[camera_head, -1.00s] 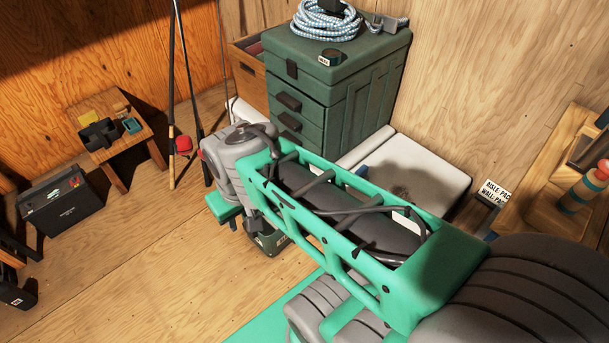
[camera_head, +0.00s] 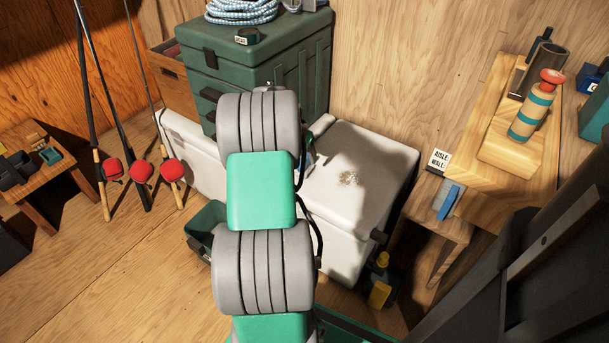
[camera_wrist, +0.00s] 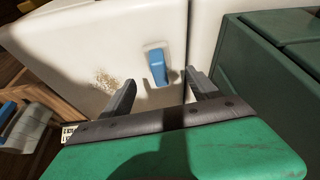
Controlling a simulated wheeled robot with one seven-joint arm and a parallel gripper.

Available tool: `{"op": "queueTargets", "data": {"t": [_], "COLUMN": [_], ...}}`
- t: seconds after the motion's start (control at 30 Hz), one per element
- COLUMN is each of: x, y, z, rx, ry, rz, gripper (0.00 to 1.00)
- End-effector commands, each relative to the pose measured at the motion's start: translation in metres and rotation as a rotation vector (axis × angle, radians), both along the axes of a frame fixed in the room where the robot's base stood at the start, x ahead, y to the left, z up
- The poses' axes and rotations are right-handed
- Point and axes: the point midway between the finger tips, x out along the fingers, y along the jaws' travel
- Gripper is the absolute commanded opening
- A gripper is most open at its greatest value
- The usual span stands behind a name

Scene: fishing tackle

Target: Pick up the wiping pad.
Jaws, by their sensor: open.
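The wiping pad (camera_wrist: 158,65) appears as a blue grip on a pale base, lying on the white cooler lid (camera_wrist: 70,45) in the wrist view. In the head view only a small blue and white part of it (camera_head: 312,160) shows beside my arm. My gripper (camera_wrist: 161,80) is open and empty. Its two fingers point toward the pad, which shows between and just beyond the fingertips. The gap in height between fingertips and pad is hard to tell. In the head view my arm hides the gripper.
A green drawer chest (camera_head: 290,75) stands close behind and shows at right in the wrist view (camera_wrist: 265,70). A small wooden table (camera_head: 440,228) with a blue item (camera_head: 447,203) stands right. Fishing rods (camera_head: 112,110) stand left.

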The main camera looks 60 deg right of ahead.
Motion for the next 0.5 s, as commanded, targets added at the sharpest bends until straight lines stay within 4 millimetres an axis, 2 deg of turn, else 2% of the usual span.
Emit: {"op": "queueTargets", "data": {"t": [0.1,0.27,0.5], "x": [-0.009,-0.008,-0.005], "y": [-0.012,-0.020,-0.033], "z": [-0.017,-0.034,-0.073], "rx": [-0.004,-0.005,-0.004], "ry": [-0.001,-0.002,-0.002], "rz": [-0.027,-0.025,-0.024], "gripper": [0.71,0.71,0.71]}}
